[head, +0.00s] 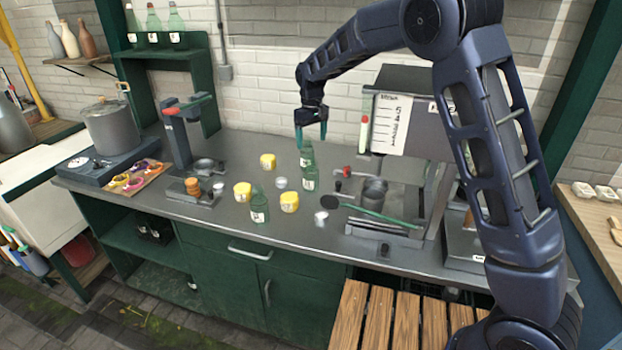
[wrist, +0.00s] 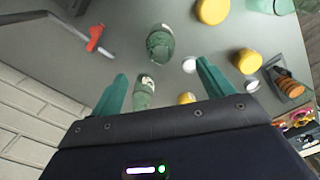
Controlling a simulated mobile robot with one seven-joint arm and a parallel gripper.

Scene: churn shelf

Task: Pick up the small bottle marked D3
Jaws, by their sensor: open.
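Two small green bottles with white labels stand close together on the grey counter, a rear one (head: 307,153) and a nearer one (head: 310,179). A third green bottle (head: 259,207) stands further forward and left. The label marks are too small to read, so I cannot tell which is D3. My gripper (head: 311,137) is open and empty, pointing down above the rear bottle. In the wrist view, the rear bottle (wrist: 144,93) shows between my fingers (wrist: 162,72), partly cut off by the gripper body. The nearer bottle (wrist: 160,43) shows just beyond the fingertips.
Three more green bottles (head: 154,25) stand on the shelf at upper left. The front counter edge is mostly clear.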

